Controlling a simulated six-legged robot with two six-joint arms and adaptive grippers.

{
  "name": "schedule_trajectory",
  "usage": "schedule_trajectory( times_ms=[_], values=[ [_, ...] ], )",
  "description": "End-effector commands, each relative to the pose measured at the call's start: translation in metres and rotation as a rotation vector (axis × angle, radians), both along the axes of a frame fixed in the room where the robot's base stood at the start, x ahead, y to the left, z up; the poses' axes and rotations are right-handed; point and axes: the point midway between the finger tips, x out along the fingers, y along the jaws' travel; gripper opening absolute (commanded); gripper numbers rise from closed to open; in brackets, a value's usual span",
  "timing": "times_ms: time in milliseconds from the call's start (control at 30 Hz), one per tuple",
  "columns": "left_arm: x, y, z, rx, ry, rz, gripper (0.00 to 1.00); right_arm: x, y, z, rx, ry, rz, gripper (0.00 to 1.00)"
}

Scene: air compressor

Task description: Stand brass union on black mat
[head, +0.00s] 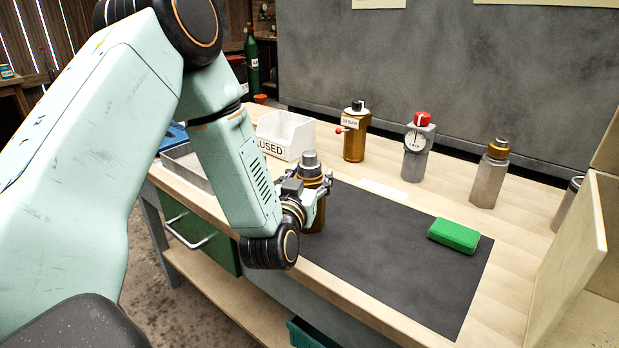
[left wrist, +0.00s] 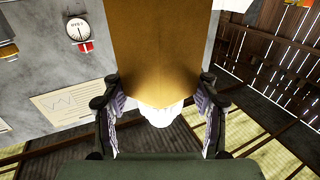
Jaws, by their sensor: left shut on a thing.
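The brass union (head: 313,168), a brass body with a grey top, stands upright at the left end of the black mat (head: 400,255). My left gripper (head: 311,184) is shut around its upper body. In the left wrist view the brass body (left wrist: 165,45) fills the space between the two fingers of the gripper (left wrist: 160,95). The union's lower end is partly hidden behind my wrist, and I cannot tell whether it touches the mat. My right gripper is not in view.
A green block (head: 454,235) lies on the mat's right side. Behind the mat stand a brass cylinder (head: 355,140), a grey gauge piece (head: 417,155) and a silver piece with brass top (head: 489,180). A white bin (head: 284,135) is at the left. A pale panel (head: 570,265) rises at right.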

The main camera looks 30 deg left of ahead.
Motion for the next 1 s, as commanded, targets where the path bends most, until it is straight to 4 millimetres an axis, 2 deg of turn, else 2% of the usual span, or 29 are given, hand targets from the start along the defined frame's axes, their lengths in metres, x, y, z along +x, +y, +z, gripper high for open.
schedule_trajectory(
  times_ms=[133, 167, 400, 800, 1000],
  values=[
    [0.001, 0.0, -0.002, 0.002, -0.006, 0.0, 0.0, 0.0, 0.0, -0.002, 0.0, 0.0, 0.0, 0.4],
    [0.0, 0.0, -0.003, 0.0, 0.0, 0.0, 0.62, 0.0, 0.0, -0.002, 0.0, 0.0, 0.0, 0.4],
    [0.0, 0.0, -0.003, 0.0, 0.0, 0.0, 0.82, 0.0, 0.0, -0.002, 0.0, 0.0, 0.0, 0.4],
    [0.0, 0.0, 0.003, -0.001, -0.001, 0.0, 0.82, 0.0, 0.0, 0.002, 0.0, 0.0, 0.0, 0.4],
    [-0.032, -0.011, 0.001, -0.002, 0.005, -0.001, 0.82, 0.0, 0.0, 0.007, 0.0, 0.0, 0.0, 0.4]
  ],
)
